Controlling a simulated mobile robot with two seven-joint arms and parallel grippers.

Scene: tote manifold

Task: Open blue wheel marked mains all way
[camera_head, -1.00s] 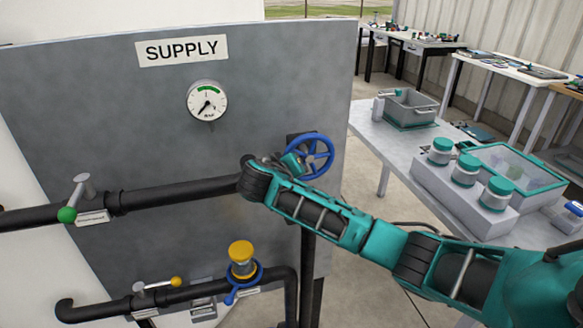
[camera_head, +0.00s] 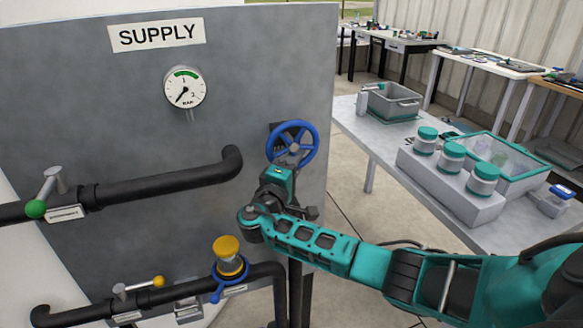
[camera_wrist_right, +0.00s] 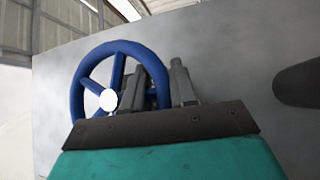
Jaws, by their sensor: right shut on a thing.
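The blue wheel (camera_head: 292,145) is mounted at the right edge of the grey supply panel, on a dark vertical pipe. In the right wrist view the blue wheel (camera_wrist_right: 118,82) shows its spokes and a pale hub. My right gripper (camera_head: 284,168) is at the wheel's lower rim in the head view. In the wrist view its two dark fingers (camera_wrist_right: 160,88) are shut on the wheel's rim at the right side. The mains mark is not readable. My left gripper is not in view.
The grey panel (camera_head: 110,80) carries a gauge (camera_head: 185,88) and a SUPPLY sign. A green-knobbed lever (camera_head: 36,208), a yellow-capped valve (camera_head: 228,250) and a yellow-tipped lever (camera_head: 158,281) sit on pipes. A table (camera_head: 350,130) with a tote and jars stands right.

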